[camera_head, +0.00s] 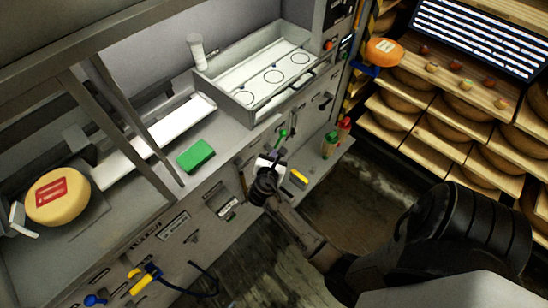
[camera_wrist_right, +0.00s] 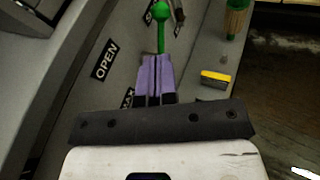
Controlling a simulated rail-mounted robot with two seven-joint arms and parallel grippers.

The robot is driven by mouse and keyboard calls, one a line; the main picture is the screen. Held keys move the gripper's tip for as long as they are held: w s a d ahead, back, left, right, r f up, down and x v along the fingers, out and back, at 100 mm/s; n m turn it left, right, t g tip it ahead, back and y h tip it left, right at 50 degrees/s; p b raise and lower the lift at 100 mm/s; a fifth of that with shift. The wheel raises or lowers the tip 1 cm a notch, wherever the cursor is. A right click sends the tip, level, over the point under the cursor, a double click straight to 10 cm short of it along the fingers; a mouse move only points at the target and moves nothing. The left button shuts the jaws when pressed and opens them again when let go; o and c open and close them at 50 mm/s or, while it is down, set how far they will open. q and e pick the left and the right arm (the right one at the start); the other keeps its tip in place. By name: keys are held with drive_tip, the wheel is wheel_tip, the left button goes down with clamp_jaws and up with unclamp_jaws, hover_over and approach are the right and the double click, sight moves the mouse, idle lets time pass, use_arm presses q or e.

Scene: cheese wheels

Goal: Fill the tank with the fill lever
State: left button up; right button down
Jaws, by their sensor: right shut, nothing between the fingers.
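A green lever with a round knob (camera_wrist_right: 163,14) rises just beyond my right fingertips in the right wrist view; it shows small in the head view (camera_head: 282,134) on the machine front. My right gripper (camera_wrist_right: 154,78) is shut, its purple fingers together and empty. The fingertips overlap the lower end of the lever's stem in the picture; I cannot tell whether they touch. In the head view my right gripper (camera_head: 270,166) is at the machine front, below an open metal basin (camera_head: 239,112) with rings on its pale inside. Whether this is the tank is unclear. My left gripper is not in view.
An OPEN label (camera_wrist_right: 106,62) is left of the fingers. A yellow block (camera_head: 299,177) and small bottles (camera_head: 329,144) are to the right. A green sponge-like block (camera_head: 196,156) and a cheese wheel (camera_head: 76,207) lie on the counter. Cheese shelves (camera_head: 440,128) stand at the right.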

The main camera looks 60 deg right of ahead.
sight(282, 135)
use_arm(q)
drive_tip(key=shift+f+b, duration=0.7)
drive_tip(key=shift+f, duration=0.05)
use_arm(e)
drive_tip(key=x, duration=1)
drive_tip(key=shift+d, duration=0.15)
drive_tip(key=shift+r, duration=0.1)
